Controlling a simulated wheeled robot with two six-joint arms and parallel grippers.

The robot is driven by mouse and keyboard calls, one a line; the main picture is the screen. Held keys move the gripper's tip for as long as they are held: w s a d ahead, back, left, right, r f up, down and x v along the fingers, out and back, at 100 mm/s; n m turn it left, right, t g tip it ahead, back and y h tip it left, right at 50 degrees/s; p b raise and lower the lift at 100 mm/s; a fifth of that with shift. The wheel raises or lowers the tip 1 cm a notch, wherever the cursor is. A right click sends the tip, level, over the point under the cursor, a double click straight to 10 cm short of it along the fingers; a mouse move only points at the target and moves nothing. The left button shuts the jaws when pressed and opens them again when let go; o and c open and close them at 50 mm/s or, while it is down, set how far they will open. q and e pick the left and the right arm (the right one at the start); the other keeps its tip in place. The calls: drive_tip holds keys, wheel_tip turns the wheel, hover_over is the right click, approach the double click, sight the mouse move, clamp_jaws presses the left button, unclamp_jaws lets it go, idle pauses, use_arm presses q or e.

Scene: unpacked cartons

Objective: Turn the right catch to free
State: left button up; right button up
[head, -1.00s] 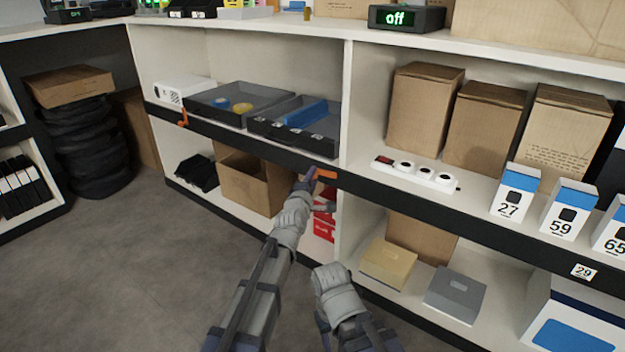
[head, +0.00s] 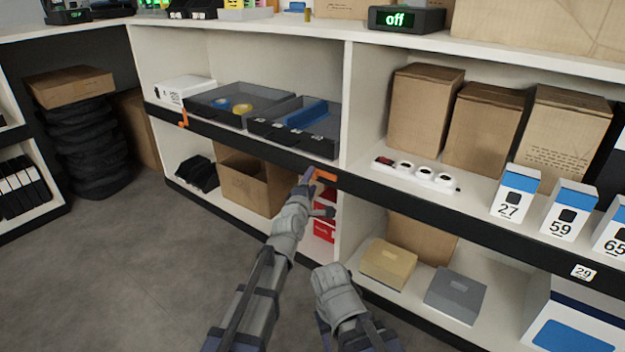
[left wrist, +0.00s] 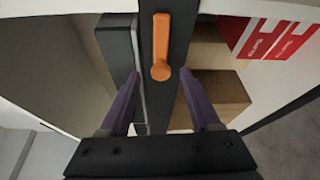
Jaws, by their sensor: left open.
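The right catch (head: 325,175) is an orange lever on the black front rail of the shelf. It lies lengthwise along the rail. In the left wrist view the catch (left wrist: 161,45) shows its round end towards me, just beyond the fingertips. My left gripper (head: 318,192) is in front of the rail at the catch, and one finger overlaps the catch's left end in the head view. In the left wrist view my left gripper (left wrist: 159,75) is open, its purple fingers on either side of the catch's line, with nothing between them. My right gripper is not in view.
The left catch (head: 183,118) hangs down from the same rail. Two dark trays (head: 238,104) (head: 297,124) stand on the shelf above it. An open carton (head: 250,185) and red boxes (head: 325,215) stand below. The floor (head: 150,270) at left is clear.

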use_arm(q)
drive_tip(key=v, duration=0.5)
drive_tip(key=shift+s+a, duration=0.1)
drive_tip(key=shift+s, duration=0.3)
